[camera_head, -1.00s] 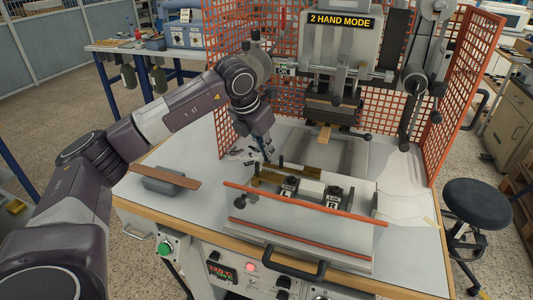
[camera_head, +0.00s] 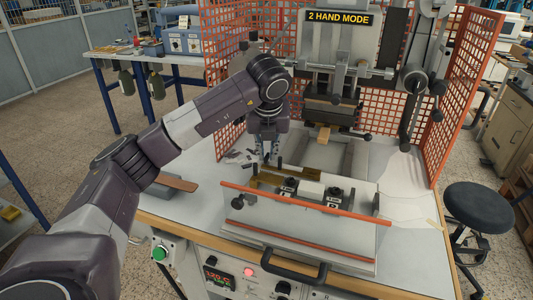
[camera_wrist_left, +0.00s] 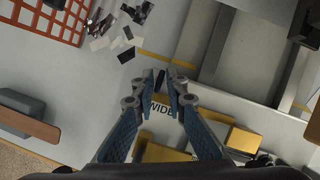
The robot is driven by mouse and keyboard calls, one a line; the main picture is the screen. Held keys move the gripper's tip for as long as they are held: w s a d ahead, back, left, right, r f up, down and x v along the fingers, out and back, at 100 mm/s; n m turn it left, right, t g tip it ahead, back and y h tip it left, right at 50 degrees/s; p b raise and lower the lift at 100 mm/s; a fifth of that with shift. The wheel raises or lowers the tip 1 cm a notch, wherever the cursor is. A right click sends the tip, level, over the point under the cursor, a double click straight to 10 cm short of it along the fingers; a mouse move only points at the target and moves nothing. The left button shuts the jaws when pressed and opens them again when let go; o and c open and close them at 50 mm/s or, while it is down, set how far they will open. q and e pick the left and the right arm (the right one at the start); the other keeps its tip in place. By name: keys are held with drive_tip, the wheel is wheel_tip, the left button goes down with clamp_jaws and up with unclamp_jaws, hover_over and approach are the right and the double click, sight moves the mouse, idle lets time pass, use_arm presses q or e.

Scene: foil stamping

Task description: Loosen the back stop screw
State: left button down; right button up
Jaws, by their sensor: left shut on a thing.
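My left gripper (camera_head: 267,157) points down at the back left corner of the stamping fixture (camera_head: 310,225). In the left wrist view its two blue fingers (camera_wrist_left: 164,83) are closed around a small dark piece at the fixture's back edge. That piece seems to be the back stop screw (camera_wrist_left: 160,78), mostly hidden by the fingertips. A white label reading "WIDE" (camera_wrist_left: 161,108) lies just below the fingertips, near brass-coloured blocks (camera_wrist_left: 243,139). The right gripper does not show.
The stamping press (camera_head: 340,75) stands behind the fixture, with an orange mesh guard (camera_head: 463,95) around it. Dark and white scraps (camera_wrist_left: 125,35) lie left of the fixture. A grey block with a brown strip (camera_head: 176,183) sits on the left of the table.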

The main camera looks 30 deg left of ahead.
use_arm(q)
drive_tip(key=shift+s+f, duration=0.1)
idle(0.5)
drive_tip(key=c, duration=1.9)
unclamp_jaws()
drive_tip(key=shift+d, duration=0.1)
drive_tip(key=shift+c, duration=0.2)
drive_tip(key=v, duration=1.2)
